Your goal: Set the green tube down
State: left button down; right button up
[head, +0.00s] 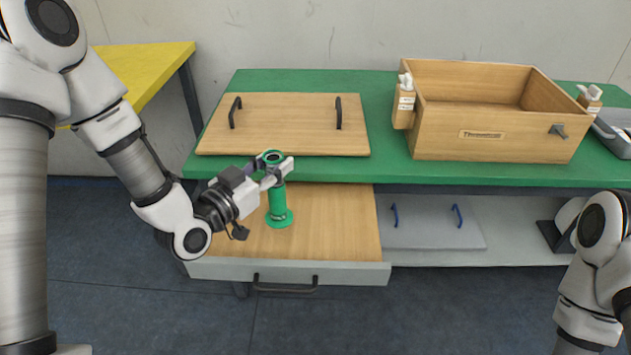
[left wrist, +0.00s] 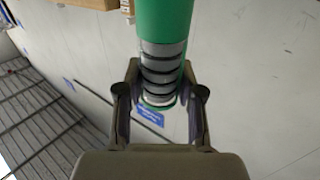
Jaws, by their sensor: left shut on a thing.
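The green tube (head: 278,204) stands upright, with a wide round foot at its lower end and a dark opening at its top. My left gripper (head: 274,173) is shut on it near the top, coming in from the left. In the left wrist view the fingers (left wrist: 158,105) lie either side of the tube's grey, dark-ringed end, and its green body (left wrist: 164,22) runs up out of view. The foot appears over the wooden floor of the open drawer (head: 340,225); I cannot tell whether it touches. My right gripper is out of view.
The drawer's grey front (head: 335,273) has a black handle. Above is the green table (head: 385,120) with a wooden lid (head: 285,120) and an open wooden box (head: 495,140). A grey panel with blue handles (head: 430,232) lies right of the drawer. The drawer floor right of the tube is clear.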

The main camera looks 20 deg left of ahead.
pick_arm(q)
jog(key=w+d+f+b, duration=0.1)
jog(key=w+d+f, duration=0.3)
jog(key=w+d, duration=0.2)
jog(key=shift+w+d+f, duration=0.15)
jog(key=shift+w+d, duration=0.2)
jog(key=shift+w, duration=0.1)
jog(key=c, duration=0.7)
grip_release()
jog(key=shift+f, duration=0.1)
